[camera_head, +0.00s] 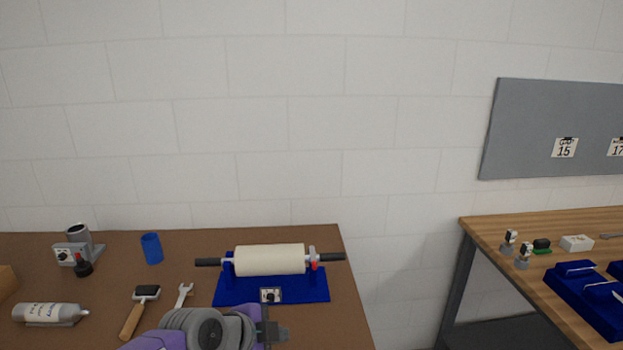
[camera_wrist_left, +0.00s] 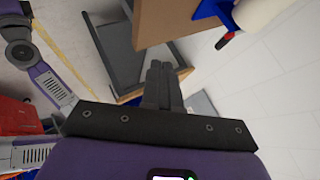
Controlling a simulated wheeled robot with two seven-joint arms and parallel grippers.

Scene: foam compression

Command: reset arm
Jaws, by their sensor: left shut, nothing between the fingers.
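My left gripper (camera_head: 272,331) shows at the bottom of the head view, in front of the blue-based roller device. In the left wrist view, my left gripper's fingers (camera_wrist_left: 160,75) are together with nothing between them. The roller device has a cream foam roll (camera_head: 270,260) on a blue base (camera_head: 312,290), with black handles at both ends and a small dial on its front. The cream roll also shows at the top right of the left wrist view (camera_wrist_left: 258,12). My right gripper is not in the head view.
On the brown table (camera_head: 200,243) lie a grey bottle (camera_head: 48,314), a brush (camera_head: 138,310), a wrench (camera_head: 184,294), a blue cup (camera_head: 151,248) and a grey device (camera_head: 78,245).

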